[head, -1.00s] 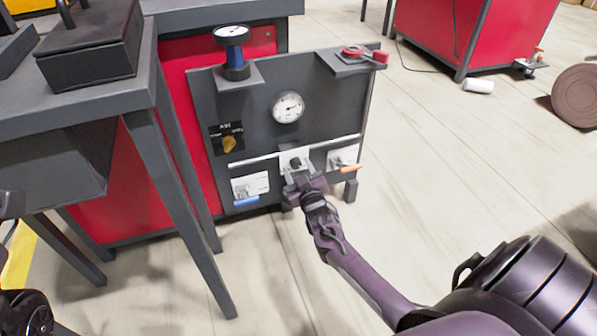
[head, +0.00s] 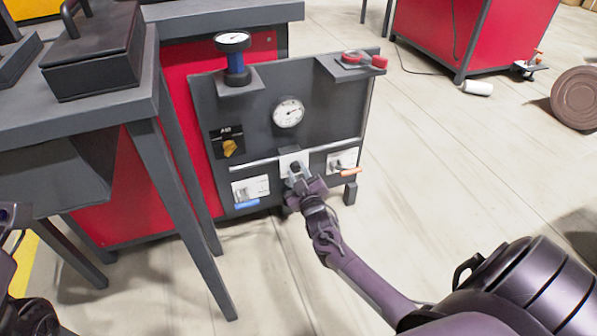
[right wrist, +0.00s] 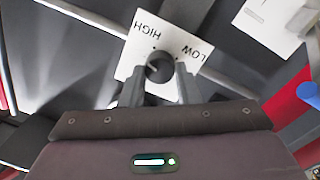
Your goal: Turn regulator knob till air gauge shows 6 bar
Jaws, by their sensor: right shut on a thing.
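A dark round knob (right wrist: 160,68) sits on a white plate (right wrist: 147,28) marked HIGH and LOW. My right gripper (head: 297,176) is at this plate, low on the dark panel; in the right wrist view its fingers (right wrist: 159,80) are shut on the knob, one on each side. A round white gauge (head: 288,113) is on the panel above; its scale is too small to read. My left gripper cannot be made out.
White plates with a blue handle (head: 247,204) and an orange handle (head: 351,172) flank my gripper. A red-handled part (head: 364,59) is on the upper right shelf.

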